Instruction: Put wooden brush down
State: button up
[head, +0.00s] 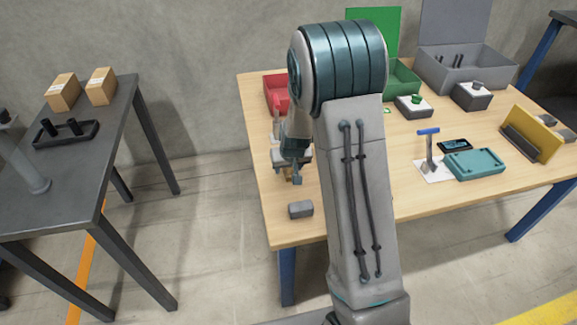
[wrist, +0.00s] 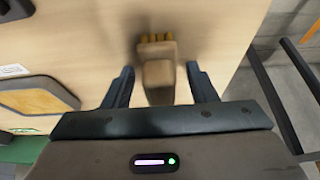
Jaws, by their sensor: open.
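The wooden brush (wrist: 158,76) shows in the wrist view between my two fingers, with a tan wooden body and yellow bristles at its far end. My gripper (wrist: 160,70) is open, with a visible gap between each finger and the brush. The brush seems to rest on the light wooden table (wrist: 90,30); its near end is hidden behind the gripper body. In the head view my gripper (head: 295,172) is low over the table's left part, and the brush is mostly hidden there.
A small grey block (head: 300,209) lies near the table's front left edge. A red bin (head: 275,92) stands behind my gripper. A teal tray (head: 477,164) and a yellow stand (head: 533,133) are at the right. A dark table (head: 60,180) stands apart at the left.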

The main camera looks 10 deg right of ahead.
jog(key=p+v, duration=0.3)
jog(key=v, duration=1)
jog(key=s+r+g, duration=0.1)
jog(key=s+r, duration=0.3)
jog(key=s, duration=0.7)
jog(key=s+r+g, duration=0.1)
jog(key=s+r, duration=0.3)
jog(key=s, duration=0.8)
jog(key=shift+d+r+g, duration=0.15)
jog(key=shift+d+g, duration=0.05)
jog(key=shift+g, duration=0.2)
notch_tip(320, 180, up, 18)
jog(key=t+p, duration=0.1)
jog(key=p, duration=1.5)
jog(key=shift+a, duration=0.25)
